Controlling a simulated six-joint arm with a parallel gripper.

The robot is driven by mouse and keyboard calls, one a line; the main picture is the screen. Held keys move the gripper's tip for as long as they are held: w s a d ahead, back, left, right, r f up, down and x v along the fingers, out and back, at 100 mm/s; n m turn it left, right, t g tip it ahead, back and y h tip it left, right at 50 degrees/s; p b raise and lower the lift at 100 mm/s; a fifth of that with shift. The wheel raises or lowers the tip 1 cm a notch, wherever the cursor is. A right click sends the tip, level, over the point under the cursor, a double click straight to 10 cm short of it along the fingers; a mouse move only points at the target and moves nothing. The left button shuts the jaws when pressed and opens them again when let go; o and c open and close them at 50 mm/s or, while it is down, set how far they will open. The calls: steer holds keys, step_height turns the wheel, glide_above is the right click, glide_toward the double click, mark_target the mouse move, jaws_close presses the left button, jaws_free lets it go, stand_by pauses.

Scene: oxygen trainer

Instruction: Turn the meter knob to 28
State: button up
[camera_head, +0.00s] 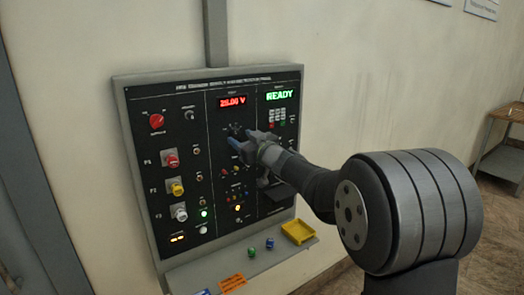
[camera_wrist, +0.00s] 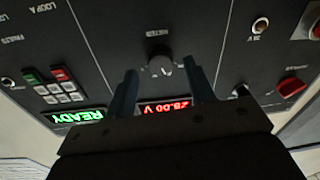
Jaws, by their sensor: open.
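The meter knob (camera_wrist: 160,66) is a dark round knob with a light pointer mark, below the METER label in the upside-down wrist view. In the head view the knob (camera_head: 236,130) is partly hidden by my gripper. The red meter display (camera_head: 232,102) appears to read 28.00 V, and it also shows upside down in the wrist view (camera_wrist: 167,107). My gripper (camera_wrist: 162,73) is open, one finger on each side of the knob, with visible gaps between them. In the head view my gripper (camera_head: 242,139) is close to the panel front. Whether the fingertips reach around the knob's depth is unclear.
The wall panel (camera_head: 120,100) carries a green READY display (camera_head: 280,95), a keypad (camera_head: 277,117), a red knob (camera_head: 156,121) and several coloured buttons. A shelf below holds a yellow tray (camera_head: 298,232) and small green and blue pieces. Free space lies in front of the panel.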

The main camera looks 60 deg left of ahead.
steer(key=d, duration=1.6)
steer(key=shift+w+f, duration=0.4)
steer(key=a, duration=1.1)
steer(key=s+a, duration=0.1)
steer(key=a, duration=0.5)
steer(key=shift+a+r, duration=0.25)
steer(key=shift+r, duration=0.15)
